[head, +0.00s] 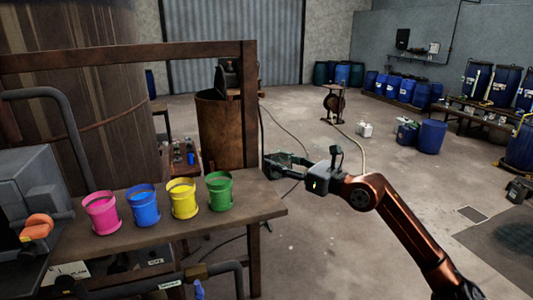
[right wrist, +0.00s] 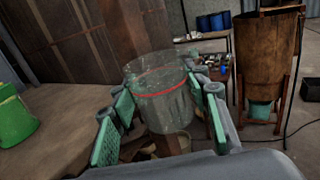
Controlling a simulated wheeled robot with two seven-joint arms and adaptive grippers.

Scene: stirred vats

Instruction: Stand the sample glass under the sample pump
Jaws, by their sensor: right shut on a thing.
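The sample glass (right wrist: 160,92) is a clear cylinder with a red line around it. In the right wrist view it stands between the green-padded fingers of my right gripper (right wrist: 163,120), which is shut on it. In the head view my right gripper (head: 276,165) is off the right end of the wooden bench, out over the floor; the glass is hard to make out there. I cannot tell for sure which thing is the sample pump. My left gripper is not in view.
Pink, blue, yellow and green buckets (head: 219,191) stand on the bench (head: 262,208). A grey machine (head: 32,190) is at its left end. A wooden post (head: 249,120) rises behind the bench, near a rusty vessel (head: 215,135).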

